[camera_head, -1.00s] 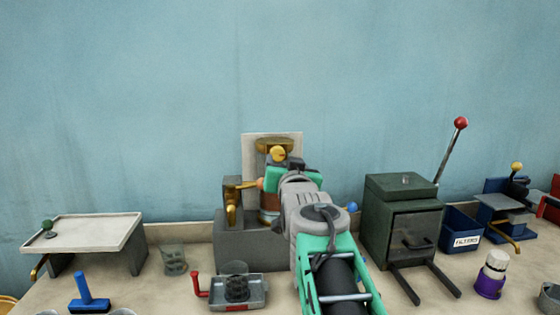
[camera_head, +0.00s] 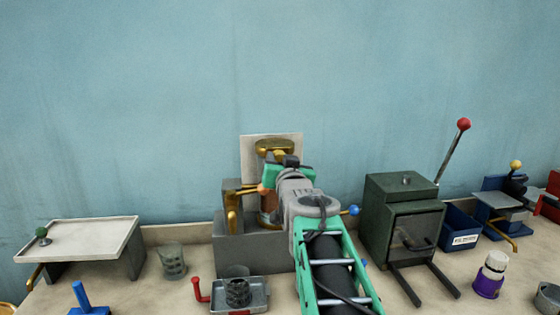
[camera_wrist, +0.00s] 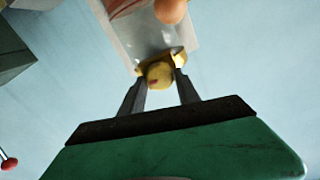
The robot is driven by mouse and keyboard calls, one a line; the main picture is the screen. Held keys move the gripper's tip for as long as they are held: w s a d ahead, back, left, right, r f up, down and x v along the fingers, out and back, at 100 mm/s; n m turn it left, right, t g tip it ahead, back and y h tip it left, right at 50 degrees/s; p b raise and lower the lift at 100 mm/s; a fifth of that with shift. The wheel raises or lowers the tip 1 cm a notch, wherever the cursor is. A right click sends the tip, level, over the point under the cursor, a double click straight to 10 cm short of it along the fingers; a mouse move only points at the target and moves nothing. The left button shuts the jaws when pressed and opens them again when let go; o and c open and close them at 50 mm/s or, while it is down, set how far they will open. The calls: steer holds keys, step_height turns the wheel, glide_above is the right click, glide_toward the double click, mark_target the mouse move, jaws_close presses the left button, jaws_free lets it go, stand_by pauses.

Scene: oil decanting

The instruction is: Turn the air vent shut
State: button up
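The air vent appears to be the yellow knob with brass tabs on top of the brass-topped vessel; in the wrist view the knob (camera_wrist: 159,75) lies at the tips of my fingers. In the head view the brass top (camera_head: 274,147) shows before a pale back plate, with the knob partly hidden behind my gripper. My gripper (camera_wrist: 161,74) has its two fingers apart, one on either side of the knob. I cannot tell whether they touch it. In the head view my gripper (camera_head: 284,160) reaches the vessel from the front, its fingertips hidden.
A brass tap (camera_head: 233,212) sits left on the grey block (camera_head: 240,250). The green cabinet (camera_head: 387,212) with its red-knobbed lever stands close on the right. A tray with a dark cup (camera_head: 237,292) sits in front. The wall behind is clear.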

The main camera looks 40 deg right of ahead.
jaws_close()
steer(key=shift+f+n+b, duration=0.25)
steer(key=shift+n+b, duration=0.05)
steer(key=shift+b, duration=0.4)
steer(key=shift+w+a+n+b, duration=0.1)
steer(key=shift+a+n+b, duration=0.05)
steer(key=shift+n+b, duration=4.15)
steer(key=shift+w+a+n+b, duration=0.1)
steer(key=shift+n+b, duration=4.2)
